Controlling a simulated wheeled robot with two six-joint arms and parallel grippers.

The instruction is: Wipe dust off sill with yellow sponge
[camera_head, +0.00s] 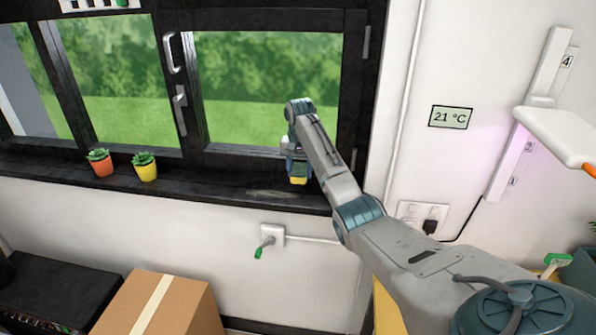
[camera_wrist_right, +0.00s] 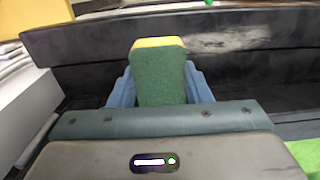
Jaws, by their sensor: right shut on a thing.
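The yellow sponge (camera_head: 298,181) has a green scouring side and is held in my right gripper (camera_head: 296,168) at the dark window sill (camera_head: 215,184). In the right wrist view the sponge (camera_wrist_right: 160,75) sits between the two blue fingers, green side toward the camera. I cannot tell whether it touches the sill. A greyish dust patch (camera_head: 272,194) lies on the sill just left of the sponge; a pale smear (camera_wrist_right: 235,35) also shows in the right wrist view. My left gripper is not in view.
An orange pot (camera_head: 103,168) and a yellow pot (camera_head: 146,172) with small plants stand on the sill to the left. A window handle (camera_head: 181,110) is above. Below are a wall fitting with a green-tipped lever (camera_head: 268,240) and a cardboard box (camera_head: 155,305).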

